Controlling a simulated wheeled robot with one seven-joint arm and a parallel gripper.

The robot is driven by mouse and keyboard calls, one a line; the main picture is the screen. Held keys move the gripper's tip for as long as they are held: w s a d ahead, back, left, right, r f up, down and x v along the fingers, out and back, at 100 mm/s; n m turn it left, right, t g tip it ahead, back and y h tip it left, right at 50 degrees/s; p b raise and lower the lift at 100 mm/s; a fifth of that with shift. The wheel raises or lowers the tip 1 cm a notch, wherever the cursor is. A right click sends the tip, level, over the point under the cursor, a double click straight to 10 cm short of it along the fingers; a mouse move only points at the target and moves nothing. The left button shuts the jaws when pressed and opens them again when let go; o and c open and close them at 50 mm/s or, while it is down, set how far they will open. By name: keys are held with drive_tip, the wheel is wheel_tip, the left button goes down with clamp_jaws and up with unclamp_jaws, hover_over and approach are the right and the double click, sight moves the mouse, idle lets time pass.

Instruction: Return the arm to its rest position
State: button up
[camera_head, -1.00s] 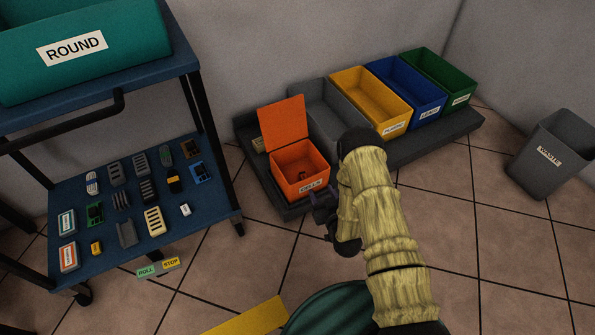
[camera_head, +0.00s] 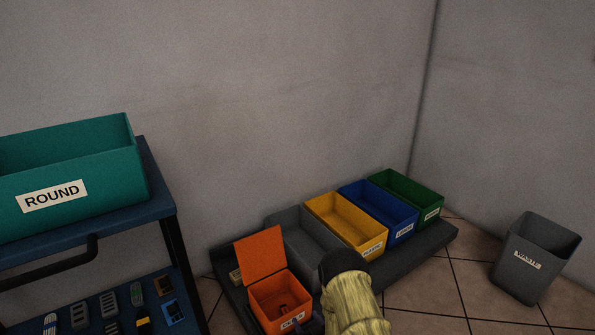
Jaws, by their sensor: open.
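My arm (camera_head: 350,296), in a pale yellow sleeve with a dark joint, reaches up from the bottom edge of the head view. It stands in front of the grey and yellow bins. My gripper (camera_head: 315,323) shows only as a dark sliver at the bottom edge, just right of the orange box (camera_head: 279,303). It is open, and I see nothing held in it. Most of it is cut off by the frame. The orange box has its lid raised, and something small and dark lies inside.
Grey (camera_head: 290,236), yellow (camera_head: 346,224), blue (camera_head: 379,212) and green (camera_head: 405,196) bins stand on a dark platform (camera_head: 437,245) by the wall. A WASTE bin (camera_head: 535,257) stands right. A blue cart (camera_head: 157,190) with a teal ROUND bin (camera_head: 70,180) is left, small parts on its lower shelf.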

drive_tip(key=d+r+m+g+h+p, duration=0.1)
drive_tip(key=d+r+g+h+p, duration=0.15)
drive_tip(key=r, duration=0.75)
drive_tip(key=d+r+m+g+h+p, duration=0.1)
drive_tip(key=d+r+g+p, duration=0.2)
drive_tip(key=r, duration=0.7)
drive_tip(key=s+d+r+m+g+h+p, duration=0.1)
drive_tip(key=s+d+r+g+p, duration=0.25)
drive_tip(key=s+r, duration=0.7)
drive_tip(key=s+d+r+m+g+h+p, duration=0.15)
drive_tip(key=s+d+r, duration=0.25)
drive_tip(key=s+r, duration=0.6)
wheel_tip(320, 180, up, 35)
drive_tip(key=p, duration=3.7)
drive_tip(key=shift+s+g, duration=0.45)
drive_tip(key=shift+c, duration=0.2)
